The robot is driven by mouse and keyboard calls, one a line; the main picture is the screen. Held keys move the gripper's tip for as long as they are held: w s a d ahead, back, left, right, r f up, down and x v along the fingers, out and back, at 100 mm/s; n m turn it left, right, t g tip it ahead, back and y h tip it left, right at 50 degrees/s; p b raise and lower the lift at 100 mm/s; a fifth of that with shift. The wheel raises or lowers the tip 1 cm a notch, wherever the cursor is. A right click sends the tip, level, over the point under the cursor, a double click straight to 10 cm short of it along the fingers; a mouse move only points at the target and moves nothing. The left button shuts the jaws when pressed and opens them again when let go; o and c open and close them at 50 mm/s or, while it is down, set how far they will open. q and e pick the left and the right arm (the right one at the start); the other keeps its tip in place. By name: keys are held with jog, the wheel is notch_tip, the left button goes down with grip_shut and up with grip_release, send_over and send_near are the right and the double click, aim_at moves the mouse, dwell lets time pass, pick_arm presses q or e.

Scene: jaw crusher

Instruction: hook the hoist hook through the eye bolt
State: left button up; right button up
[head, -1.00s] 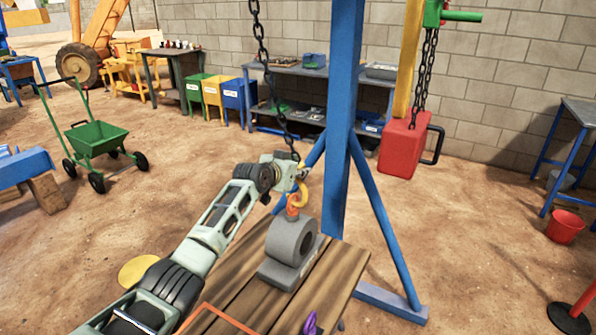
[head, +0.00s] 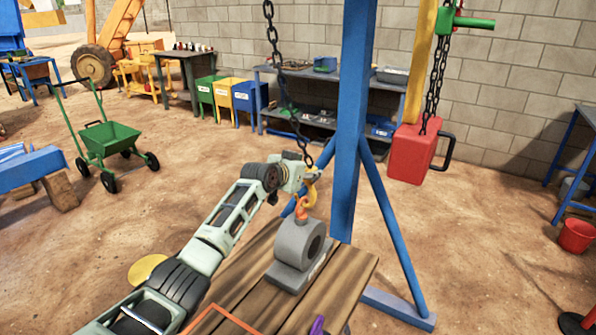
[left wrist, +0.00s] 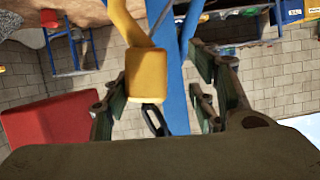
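The yellow hoist hook (head: 312,190) hangs on a dark chain (head: 283,78) in the head view. It is right at the orange eye bolt (head: 301,209), which stands on a grey bearing block (head: 297,250). Hook and eye overlap in the picture; I cannot tell whether the hook passes through. My left gripper (head: 308,174) is at the hook's upper part. In the left wrist view, the hook's yellow body (left wrist: 146,75) lies between the spread fingers, closer to the left one, with a gap at the right finger. The eye bolt is not visible there. My right gripper is out of view.
The block stands on a wooden table (head: 345,285) beside a blue post (head: 352,120) with slanted braces. A red weight (head: 412,152) hangs on chains to the right. A green cart (head: 110,138) stands at the left. Open sandy floor surrounds the table.

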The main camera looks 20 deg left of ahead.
pick_arm(q)
jog(key=v, duration=1.1)
jog(key=shift+s+r, duration=0.2)
jog(key=shift+s, duration=0.1)
